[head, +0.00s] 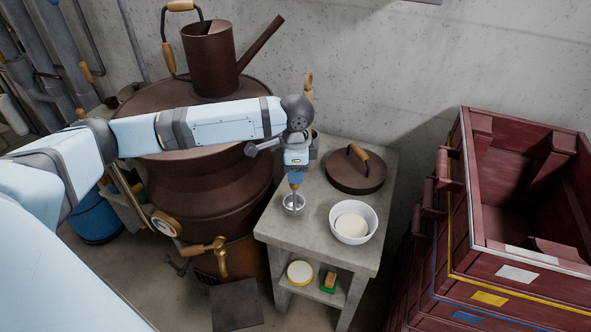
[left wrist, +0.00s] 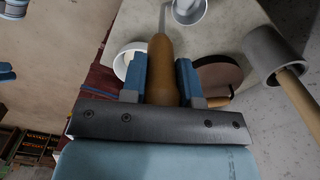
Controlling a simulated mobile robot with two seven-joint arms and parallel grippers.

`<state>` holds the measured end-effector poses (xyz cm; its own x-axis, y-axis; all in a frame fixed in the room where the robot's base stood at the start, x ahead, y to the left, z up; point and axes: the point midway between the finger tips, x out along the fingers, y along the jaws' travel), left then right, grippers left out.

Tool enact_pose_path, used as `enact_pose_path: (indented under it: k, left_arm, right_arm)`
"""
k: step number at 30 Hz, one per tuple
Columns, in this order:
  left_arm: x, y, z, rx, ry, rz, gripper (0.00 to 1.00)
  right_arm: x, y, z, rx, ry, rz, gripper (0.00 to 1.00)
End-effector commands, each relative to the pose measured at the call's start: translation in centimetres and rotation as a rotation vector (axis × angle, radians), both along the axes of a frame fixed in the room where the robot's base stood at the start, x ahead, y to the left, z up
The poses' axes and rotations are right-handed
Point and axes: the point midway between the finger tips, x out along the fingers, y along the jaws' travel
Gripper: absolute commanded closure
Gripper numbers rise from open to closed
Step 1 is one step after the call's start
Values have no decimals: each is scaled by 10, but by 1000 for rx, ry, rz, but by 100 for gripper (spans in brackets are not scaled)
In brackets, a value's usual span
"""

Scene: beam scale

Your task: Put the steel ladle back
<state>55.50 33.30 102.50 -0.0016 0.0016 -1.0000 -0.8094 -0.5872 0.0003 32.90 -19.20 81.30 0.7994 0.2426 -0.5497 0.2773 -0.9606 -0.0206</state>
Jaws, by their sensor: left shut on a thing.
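The steel ladle has a wooden handle (left wrist: 160,65), a thin shaft and a small steel bowl (head: 293,205). My left gripper (head: 296,176) is shut on the handle, above the grey side table (head: 272,232). The ladle hangs bowl down over the tabletop, left of the white bowl; I cannot tell whether it touches the table. The ladle's bowl also shows at the top of the left wrist view (left wrist: 188,10). A grey cylindrical container (head: 314,146) stands behind my gripper, partly hidden. A wooden handle (left wrist: 298,92) sticks out of it. My right gripper is out of view.
A white bowl (head: 369,232) with a pale round thing in it and a brown lid (head: 355,178) stand on the table. A copper still (head: 210,190) is at left. Stacked dark red crates (head: 515,262) are at right. A low shelf holds small items.

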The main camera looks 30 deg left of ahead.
Motion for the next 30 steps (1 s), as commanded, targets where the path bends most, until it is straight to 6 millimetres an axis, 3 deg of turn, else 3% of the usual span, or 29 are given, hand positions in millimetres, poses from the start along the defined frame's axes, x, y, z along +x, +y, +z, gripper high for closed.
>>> enact_pose_path:
  k: [8,9,12,22,26,30]
  left_arm:
    - [0,0,-2,-1,-1,0,98]
    - [0,0,-2,-1,-1,-1,63]
    - [0,0,-2,0,-1,0,46]
    - [1,0,3,0,-3,0,46]
    - [1,0,21,0,-4,0,46]
    - [1,0,52,0,-5,-1,46]
  right_arm:
    - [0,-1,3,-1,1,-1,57]
    - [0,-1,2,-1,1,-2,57]
    - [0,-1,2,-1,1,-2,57]
    - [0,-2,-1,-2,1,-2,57]
    - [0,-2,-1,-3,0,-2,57]
    - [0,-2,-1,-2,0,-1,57]
